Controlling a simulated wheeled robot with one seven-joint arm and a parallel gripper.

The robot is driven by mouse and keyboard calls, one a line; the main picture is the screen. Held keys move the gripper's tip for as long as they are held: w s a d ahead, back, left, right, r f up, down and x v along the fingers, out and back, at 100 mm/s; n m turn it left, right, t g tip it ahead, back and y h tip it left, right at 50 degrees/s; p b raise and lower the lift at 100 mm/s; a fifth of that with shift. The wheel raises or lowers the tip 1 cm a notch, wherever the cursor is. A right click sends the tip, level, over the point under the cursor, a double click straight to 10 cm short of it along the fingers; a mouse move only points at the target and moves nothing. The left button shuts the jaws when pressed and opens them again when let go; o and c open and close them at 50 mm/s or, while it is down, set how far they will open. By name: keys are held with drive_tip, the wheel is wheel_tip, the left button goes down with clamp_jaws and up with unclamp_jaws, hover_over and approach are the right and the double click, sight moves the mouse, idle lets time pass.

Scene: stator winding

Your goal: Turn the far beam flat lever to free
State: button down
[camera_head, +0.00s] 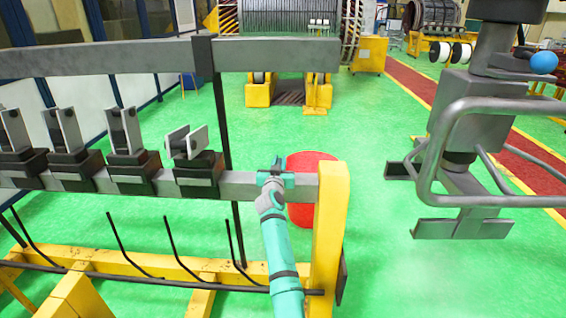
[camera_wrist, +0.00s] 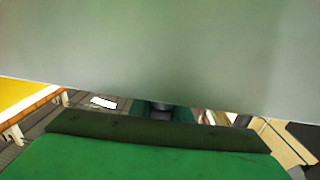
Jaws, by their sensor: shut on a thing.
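My gripper (camera_head: 277,165) is at the right end of the lower grey beam (camera_head: 240,184), at the beam's height in the picture. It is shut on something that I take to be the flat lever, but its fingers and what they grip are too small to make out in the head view. In the wrist view a broad, smooth grey-green surface fills the upper half, very close to the camera; I cannot tell what it is. To the left on the beam, several black clamps (camera_head: 201,172) carry pale flat plates. The rightmost pair of plates (camera_head: 187,143) is tilted, the others stand nearly upright.
A yellow post (camera_head: 330,235) stands just right of my gripper, with a red round object (camera_head: 305,215) behind it. An upper grey beam (camera_head: 130,58) runs above the clamps. Black hooks (camera_head: 172,240) stick up below. A grey tube frame (camera_head: 435,160) hangs at right. Green floor between is clear.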

drive_tip(key=shift+a+n+y, duration=0.3)
drive_tip(key=shift+n+y, duration=0.1)
drive_tip(key=shift+y, duration=0.2)
drive_tip(key=c, duration=1.7)
unclamp_jaws()
drive_tip(key=shift+s, duration=0.1)
drive_tip(key=shift+s+d, duration=0.1)
drive_tip(key=shift+s, duration=0.4)
drive_tip(key=s, duration=0.9)
drive_tip(key=shift+s+d, duration=0.1)
drive_tip(key=shift+s, duration=0.2)
